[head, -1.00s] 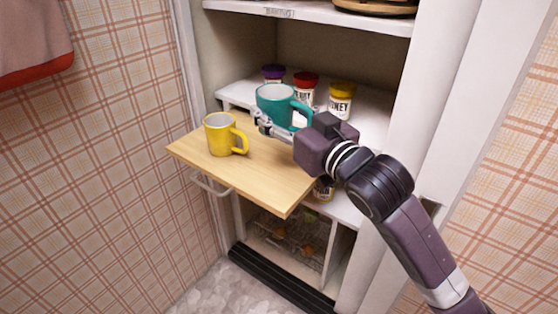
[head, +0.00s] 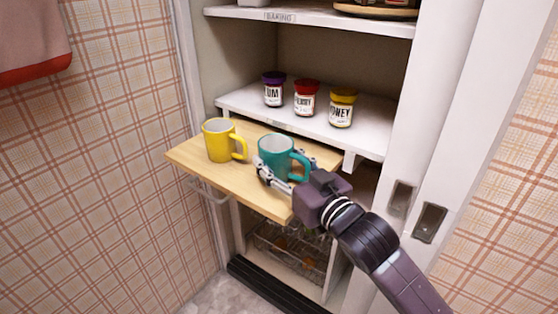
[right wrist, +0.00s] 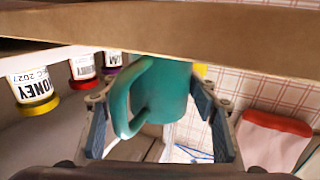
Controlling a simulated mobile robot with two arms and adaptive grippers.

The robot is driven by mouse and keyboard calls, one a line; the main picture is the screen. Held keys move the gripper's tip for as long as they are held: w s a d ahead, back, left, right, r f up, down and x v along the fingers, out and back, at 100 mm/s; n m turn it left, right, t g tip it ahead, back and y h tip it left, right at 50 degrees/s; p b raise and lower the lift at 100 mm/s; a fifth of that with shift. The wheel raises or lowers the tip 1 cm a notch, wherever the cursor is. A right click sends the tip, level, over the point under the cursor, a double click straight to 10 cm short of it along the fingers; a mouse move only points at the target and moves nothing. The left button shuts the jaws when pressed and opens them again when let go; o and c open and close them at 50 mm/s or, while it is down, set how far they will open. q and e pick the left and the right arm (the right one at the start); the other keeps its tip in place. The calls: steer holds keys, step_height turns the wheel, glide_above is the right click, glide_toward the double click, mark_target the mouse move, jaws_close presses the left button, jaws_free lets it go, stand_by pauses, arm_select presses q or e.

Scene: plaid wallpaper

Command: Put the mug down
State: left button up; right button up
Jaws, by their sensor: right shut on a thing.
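The teal mug (head: 274,152) is upright over the right part of the pull-out wooden board (head: 205,170), its handle to the right. My right gripper (head: 284,166) is shut on it, with one finger on each side. In the right wrist view, which is upside down, the mug (right wrist: 165,92) is between the two fingers (right wrist: 158,125) and its base is at the board's edge (right wrist: 200,38). I cannot tell whether the base touches the board. The yellow mug (head: 219,142) stands upright on the board to the left, apart from the teal mug. My left gripper is not in view.
Jars with purple (head: 272,90), red (head: 305,98) and yellow (head: 342,108) lids stand on the white shelf (head: 375,125) behind the board. A wire basket (head: 290,252) is below. The cabinet's white side post (head: 425,110) rises at the right.

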steer(key=o, duration=1.4)
steer(key=shift+f, duration=0.1)
steer(key=shift+c, duration=0.2)
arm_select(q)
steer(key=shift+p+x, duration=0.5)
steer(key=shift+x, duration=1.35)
arm_select(e)
steer(key=v, duration=1.2)
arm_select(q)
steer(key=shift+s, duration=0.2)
arm_select(e)
steer(key=shift+s+a, duration=0.1)
